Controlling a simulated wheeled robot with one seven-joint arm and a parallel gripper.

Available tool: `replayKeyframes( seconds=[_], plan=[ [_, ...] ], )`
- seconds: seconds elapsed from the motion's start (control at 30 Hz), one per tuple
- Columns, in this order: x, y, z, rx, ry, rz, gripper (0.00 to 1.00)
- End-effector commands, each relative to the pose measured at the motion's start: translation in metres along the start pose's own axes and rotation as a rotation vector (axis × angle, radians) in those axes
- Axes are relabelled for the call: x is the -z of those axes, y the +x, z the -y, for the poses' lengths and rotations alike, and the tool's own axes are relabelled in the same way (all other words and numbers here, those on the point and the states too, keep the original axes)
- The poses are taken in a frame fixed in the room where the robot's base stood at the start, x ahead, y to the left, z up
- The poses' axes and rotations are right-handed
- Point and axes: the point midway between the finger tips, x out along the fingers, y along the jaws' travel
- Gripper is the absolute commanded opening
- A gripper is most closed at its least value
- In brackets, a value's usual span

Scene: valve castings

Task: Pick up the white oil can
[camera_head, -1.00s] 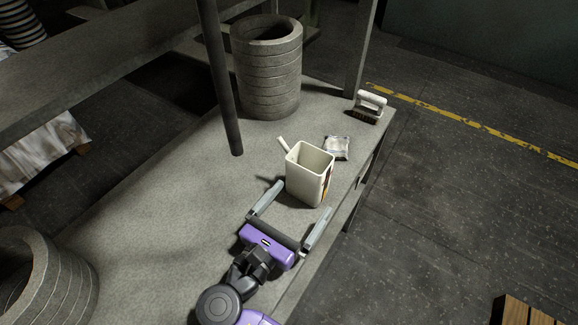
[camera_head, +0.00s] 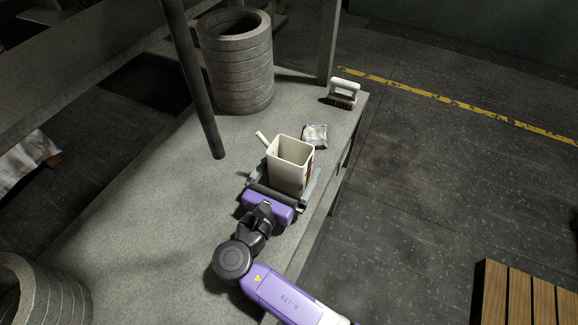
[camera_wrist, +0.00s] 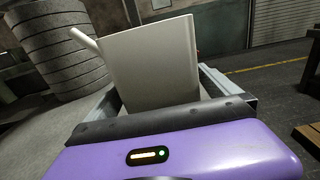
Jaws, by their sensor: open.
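The white oil can (camera_head: 288,165) is a cream, open-topped rectangular box with a spout at its left. It stands upright on the grey bench (camera_head: 150,215). In the wrist view the can (camera_wrist: 150,65) fills the middle, straight ahead of the palm. My gripper (camera_head: 283,181) is open, with one finger on each side of the can's lower part. Its fingers (camera_wrist: 160,95) run past both sides of the can in the wrist view. The fingertips are partly hidden by the can, and I cannot tell whether they touch it.
A small packet (camera_head: 315,136) lies just behind the can. A white-handled brush (camera_head: 343,92) stands near the bench's far right corner. A ribbed grey cylinder (camera_head: 237,65) and a dark post (camera_head: 190,80) stand behind to the left. A wooden pallet (camera_head: 520,295) is on the floor.

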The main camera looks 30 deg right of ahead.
Motion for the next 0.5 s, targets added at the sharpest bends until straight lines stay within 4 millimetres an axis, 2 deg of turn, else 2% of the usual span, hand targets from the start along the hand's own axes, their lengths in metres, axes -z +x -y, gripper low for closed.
replayKeyframes(
  seconds=[0.13, 0.17, 0.5],
  plan=[
    [0.0001, -0.0001, 0.0000, 0.000, 0.000, 0.000, 1.00],
    [0.0001, -0.0002, 0.0000, 0.000, 0.000, 0.000, 0.96],
    [0.0000, -0.0005, 0.0000, 0.000, 0.000, 0.000, 0.31]
  ],
)
